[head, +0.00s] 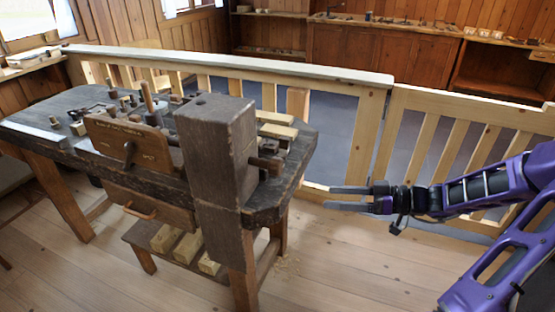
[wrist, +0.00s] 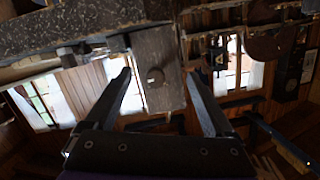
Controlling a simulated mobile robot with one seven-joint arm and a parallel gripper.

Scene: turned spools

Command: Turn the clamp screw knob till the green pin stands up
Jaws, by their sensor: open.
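A workbench (head: 85,113) carries a tall dark wooden block (head: 215,150) at its right end. A brown wooden peg or knob (head: 268,165) sticks out from the block's right side. A brown lettered panel (head: 105,135) on the bench front has a dark turning handle (head: 128,154). I cannot make out a green pin in either view. My gripper (head: 329,197) is open and empty, right of the block and apart from it.
Wooden pegs and small turned parts (head: 150,108) stand on the bench top. A low shelf below holds pale wood blocks (head: 188,248). A wooden railing (head: 360,130) runs behind the bench and my arm. The floor (head: 340,270) in front is clear.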

